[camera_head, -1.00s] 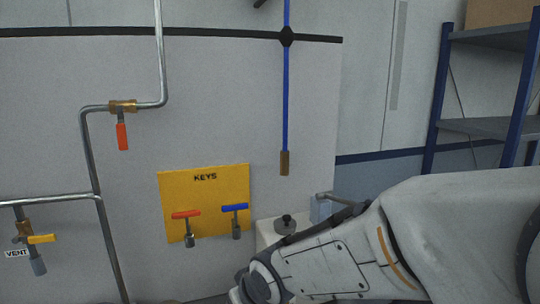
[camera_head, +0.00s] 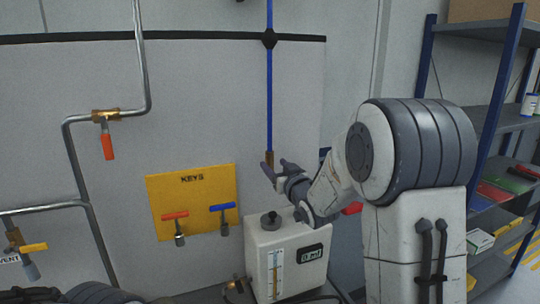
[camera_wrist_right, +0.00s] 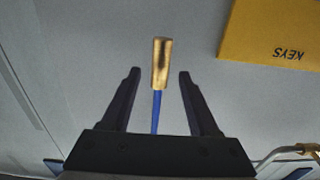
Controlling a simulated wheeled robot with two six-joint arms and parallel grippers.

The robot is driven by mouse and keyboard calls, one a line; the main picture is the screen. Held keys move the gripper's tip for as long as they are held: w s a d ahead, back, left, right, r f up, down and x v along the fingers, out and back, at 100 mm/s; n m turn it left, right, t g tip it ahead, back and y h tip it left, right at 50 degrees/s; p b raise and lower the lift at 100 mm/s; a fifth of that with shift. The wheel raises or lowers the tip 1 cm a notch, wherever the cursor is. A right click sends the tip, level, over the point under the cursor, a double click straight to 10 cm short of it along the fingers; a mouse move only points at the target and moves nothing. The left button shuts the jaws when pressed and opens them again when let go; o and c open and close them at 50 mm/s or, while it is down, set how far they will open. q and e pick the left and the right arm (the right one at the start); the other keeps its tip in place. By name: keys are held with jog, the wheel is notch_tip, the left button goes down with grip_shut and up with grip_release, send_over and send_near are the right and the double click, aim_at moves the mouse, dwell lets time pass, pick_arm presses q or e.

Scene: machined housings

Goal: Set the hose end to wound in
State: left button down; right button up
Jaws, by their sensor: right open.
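A blue hose (camera_head: 269,95) hangs straight down the wall panel, with a brass hose end (camera_head: 269,158) at its bottom. My right gripper (camera_head: 274,166) is at the brass end in the head view. In the right wrist view the brass end (camera_wrist_right: 161,62) and blue hose (camera_wrist_right: 156,110) show between the two spread fingers of the gripper (camera_wrist_right: 159,76). There is a gap on both sides, so neither finger appears to touch it. My left gripper is not identifiable; only dark arm parts show at the bottom left.
A yellow KEYS board (camera_head: 192,200) holds a red key (camera_head: 177,218) and a blue key (camera_head: 222,210). A white box (camera_head: 286,247) with a readout stands below my right gripper. Pipes with valves (camera_head: 106,116) run at left; a shelf rack (camera_head: 495,120) stands at right.

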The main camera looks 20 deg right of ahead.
aim_at(271, 161)
jog(key=shift+w+a+p, duration=0.1)
jog(key=shift+w+p, duration=0.65)
jog(key=shift+w, duration=1.5)
jog(key=shift+c, duration=0.3)
grip_shut()
jog(key=shift+r, duration=0.1)
